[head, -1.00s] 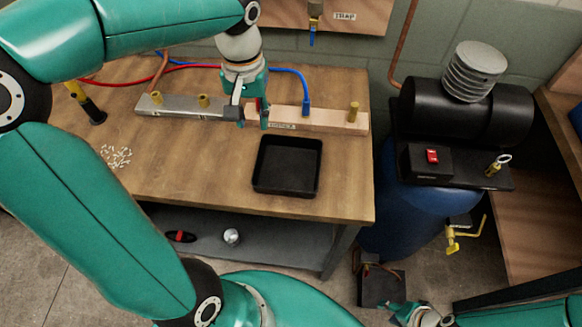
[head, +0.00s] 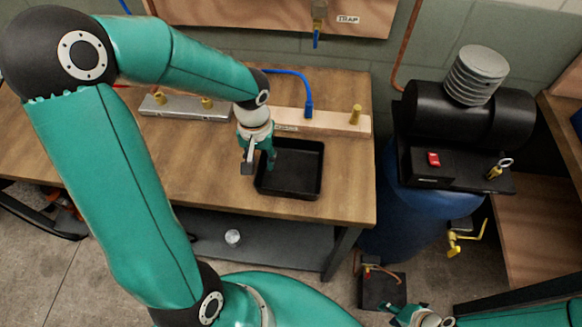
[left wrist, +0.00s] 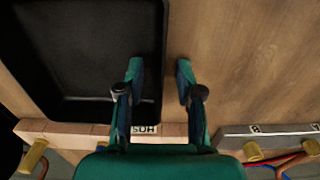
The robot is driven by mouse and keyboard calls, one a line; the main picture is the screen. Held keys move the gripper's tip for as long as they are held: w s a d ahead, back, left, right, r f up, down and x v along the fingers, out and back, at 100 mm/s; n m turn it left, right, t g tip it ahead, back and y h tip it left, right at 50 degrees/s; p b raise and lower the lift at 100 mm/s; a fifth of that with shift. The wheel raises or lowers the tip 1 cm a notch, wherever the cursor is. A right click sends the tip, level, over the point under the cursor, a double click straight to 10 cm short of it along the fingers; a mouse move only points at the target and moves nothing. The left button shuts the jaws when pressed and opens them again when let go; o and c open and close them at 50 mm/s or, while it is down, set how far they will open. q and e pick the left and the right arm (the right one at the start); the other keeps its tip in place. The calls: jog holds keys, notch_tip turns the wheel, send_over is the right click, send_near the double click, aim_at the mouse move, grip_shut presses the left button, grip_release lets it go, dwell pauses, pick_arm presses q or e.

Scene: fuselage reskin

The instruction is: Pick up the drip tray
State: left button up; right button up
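The drip tray (head: 300,178) is a black, shallow square tray lying flat on the wooden bench. It also shows at the upper left of the left wrist view (left wrist: 85,50). My left gripper (head: 260,163) is at the tray's left side in the head view. In the left wrist view it is open (left wrist: 158,75), with one finger over the tray's inside and the other over bare wood, the tray wall between them. No contact is visible. My right gripper (head: 398,312) is at the bottom of the head view, low and away from the bench; its fingers are unclear.
A pale wooden block (head: 335,120) with brass fittings and a grey metal bar (head: 180,107) lie behind the tray. A blue hose (head: 300,88) runs to the block. A blue tank (head: 410,215) with a black compressor stands right of the bench. Bare wood lies in front of the tray.

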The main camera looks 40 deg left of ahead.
pick_arm(q)
jog(key=shift+f, duration=0.3)
grip_shut()
jog(key=shift+r, duration=0.1)
